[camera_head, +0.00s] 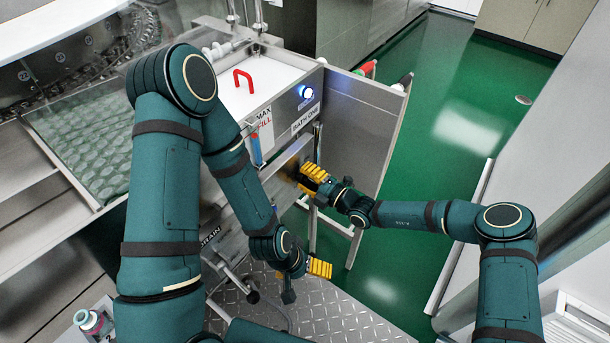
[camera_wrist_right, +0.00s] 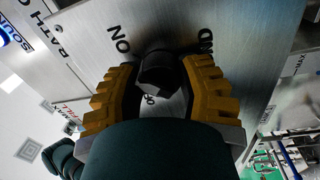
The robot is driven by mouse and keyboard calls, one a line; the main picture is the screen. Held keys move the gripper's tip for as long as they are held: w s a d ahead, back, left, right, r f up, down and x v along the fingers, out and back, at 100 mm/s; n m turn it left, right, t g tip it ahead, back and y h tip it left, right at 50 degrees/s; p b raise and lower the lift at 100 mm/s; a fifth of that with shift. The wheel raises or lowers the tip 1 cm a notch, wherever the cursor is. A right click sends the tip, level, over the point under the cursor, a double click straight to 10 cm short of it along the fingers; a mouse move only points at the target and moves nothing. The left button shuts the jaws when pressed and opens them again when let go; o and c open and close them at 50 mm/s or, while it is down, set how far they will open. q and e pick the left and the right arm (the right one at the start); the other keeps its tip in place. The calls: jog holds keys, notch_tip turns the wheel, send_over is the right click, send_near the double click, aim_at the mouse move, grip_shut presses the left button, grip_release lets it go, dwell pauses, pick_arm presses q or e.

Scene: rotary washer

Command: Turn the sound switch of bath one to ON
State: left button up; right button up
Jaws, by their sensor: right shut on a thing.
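The sound switch (camera_wrist_right: 158,72) is a black knob on a brushed-metal panel (camera_wrist_right: 235,65) in the right wrist view. The word ON is printed left of it, letters ND show at its right, and a partly hidden label lies below it. My right gripper (camera_wrist_right: 155,98) has its yellow fingers on both sides of the knob and is shut on it. In the head view my right gripper (camera_head: 309,178) is at the front of the bath marked BATH ONE (camera_head: 305,119), and the knob is hidden there. My left gripper (camera_head: 318,268) hangs lower, with its fingertips too small to judge.
A blue lit button (camera_head: 307,93) is above the BATH ONE label. A metal side panel (camera_head: 362,120) is right of the bath. Green floor (camera_head: 455,120) lies open beyond. A bottle (camera_head: 90,320) is at lower left.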

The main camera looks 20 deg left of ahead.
jog(key=shift+s+f+m, duration=0.15)
jog(key=shift+f+m, duration=0.1)
jog(key=shift+m, duration=0.25)
jog(key=o, duration=1.2)
jog(key=shift+c, duration=0.2)
jog(key=shift+o, duration=0.3)
jog(key=shift+r, duration=0.1)
jog(key=v, duration=1.2)
